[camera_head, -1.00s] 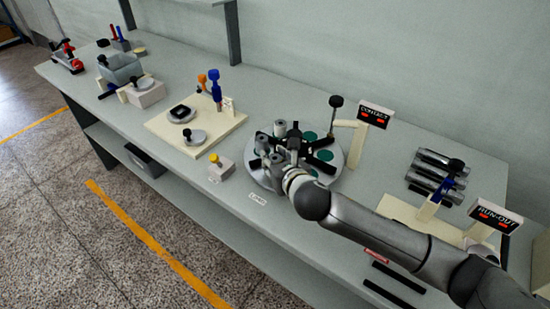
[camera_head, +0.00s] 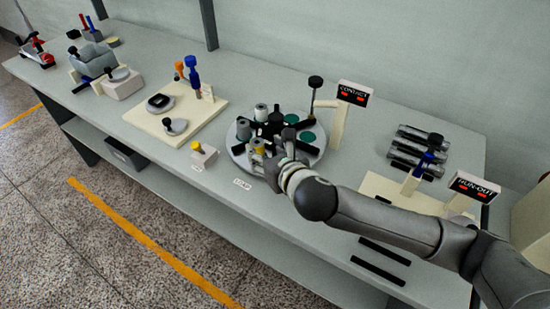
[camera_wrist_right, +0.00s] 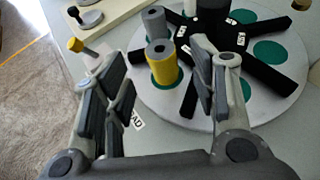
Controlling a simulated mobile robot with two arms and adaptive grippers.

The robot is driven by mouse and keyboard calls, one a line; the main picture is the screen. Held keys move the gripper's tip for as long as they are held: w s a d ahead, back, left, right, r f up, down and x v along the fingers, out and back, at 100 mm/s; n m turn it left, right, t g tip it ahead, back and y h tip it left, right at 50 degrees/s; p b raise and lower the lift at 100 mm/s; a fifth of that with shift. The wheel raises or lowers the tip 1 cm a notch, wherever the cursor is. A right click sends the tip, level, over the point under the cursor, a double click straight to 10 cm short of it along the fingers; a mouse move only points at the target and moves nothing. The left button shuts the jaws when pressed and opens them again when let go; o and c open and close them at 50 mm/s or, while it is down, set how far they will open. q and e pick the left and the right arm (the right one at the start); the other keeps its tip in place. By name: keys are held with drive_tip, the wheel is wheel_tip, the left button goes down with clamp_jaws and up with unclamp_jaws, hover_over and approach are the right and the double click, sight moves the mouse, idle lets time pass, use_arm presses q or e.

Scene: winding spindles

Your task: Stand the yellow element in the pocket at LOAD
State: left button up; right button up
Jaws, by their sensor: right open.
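The yellow element (camera_wrist_right: 162,68), a yellow cylinder with a grey top, stands upright on the round turntable (camera_wrist_right: 183,110) at the side with the LOAD label (camera_head: 242,184). A bit of green shows at its base, but its seating is partly hidden. My left gripper is not in view.
Grey cylinders (camera_head: 261,112) stand on the turntable near its black spokes (camera_wrist_right: 238,42). Several green pockets (camera_wrist_right: 271,51) are bare. A block with a yellow knob (camera_head: 203,155) stands to the left. The CONTACT post (camera_head: 338,125) and a black-knobbed rod (camera_head: 314,95) stand behind.

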drive_tip(key=shift+v, duration=2.55)
